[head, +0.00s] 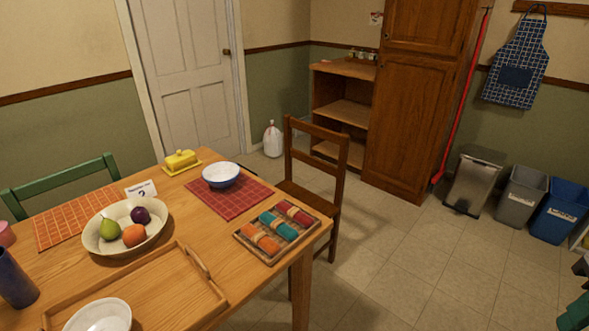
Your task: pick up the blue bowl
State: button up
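The blue bowl (221,177) has a blue outside and a white inside. It stands upright on the red placemat (252,196), near the mat's far left part, on the wooden table. Nothing covers it. My gripper does not show in the head view.
A yellow butter dish (181,160) stands close behind and left of the bowl. A fruit bowl (93,236) is at left, a tray of rolled napkins (301,229) at right, and a wooden tray (190,299) in front. A brown chair (336,171) stands by the right edge.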

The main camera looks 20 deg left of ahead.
aim_at(222, 175)
jog(key=z, duration=0.25)
jog(key=i, duration=3.6)
jog(key=u, duration=4.05)
